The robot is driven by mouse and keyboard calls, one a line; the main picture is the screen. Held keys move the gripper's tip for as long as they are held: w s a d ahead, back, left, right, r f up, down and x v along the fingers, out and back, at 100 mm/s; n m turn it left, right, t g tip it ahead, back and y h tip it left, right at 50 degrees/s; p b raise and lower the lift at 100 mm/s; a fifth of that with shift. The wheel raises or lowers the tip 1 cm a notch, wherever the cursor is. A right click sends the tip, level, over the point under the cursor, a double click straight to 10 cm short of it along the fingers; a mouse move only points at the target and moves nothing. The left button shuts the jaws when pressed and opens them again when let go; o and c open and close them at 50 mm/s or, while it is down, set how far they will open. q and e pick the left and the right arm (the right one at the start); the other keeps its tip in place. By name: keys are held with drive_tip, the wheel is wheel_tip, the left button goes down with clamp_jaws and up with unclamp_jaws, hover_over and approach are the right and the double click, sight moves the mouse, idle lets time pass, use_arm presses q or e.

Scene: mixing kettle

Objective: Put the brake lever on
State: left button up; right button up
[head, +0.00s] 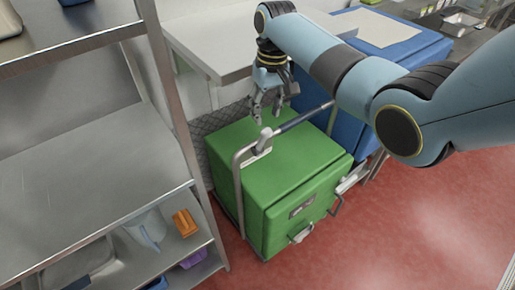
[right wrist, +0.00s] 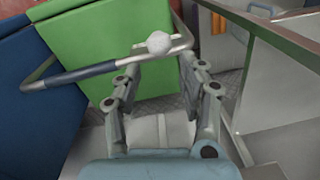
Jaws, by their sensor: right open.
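The green cart (head: 300,180) stands on the red floor with a push bar (head: 300,119) across its top. A pale lever with a rounded knob (head: 266,133), which looks like the brake lever, sits at the bar's left end. My right gripper (head: 266,112) is open, pointing down just behind and above the knob. In the right wrist view the round knob (right wrist: 159,42) shows just ahead of and between the open fingers (right wrist: 160,62). I cannot tell whether a finger touches it. My left gripper is not in view.
A blue cart (head: 350,122) stands close behind and to the right. A pale counter (head: 215,48) is behind the gripper. A metal shelf rack (head: 90,180) stands at left, with a white jug (head: 146,228) and an orange item (head: 185,222) low down. Red floor is clear at lower right.

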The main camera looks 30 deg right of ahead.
sight(263, 138)
wheel_tip(263, 138, down, 4)
drive_tip(key=shift+a+f, duration=0.15)
wheel_tip(263, 138, down, 6)
drive_tip(key=b, duration=0.4)
drive_tip(key=shift+a+r, duration=0.15)
drive_tip(key=shift+r, duration=0.1)
drive_tip(key=shift+w+r, duration=0.1)
drive_tip(key=shift+r, duration=0.2)
drive_tip(key=shift+f, duration=0.35)
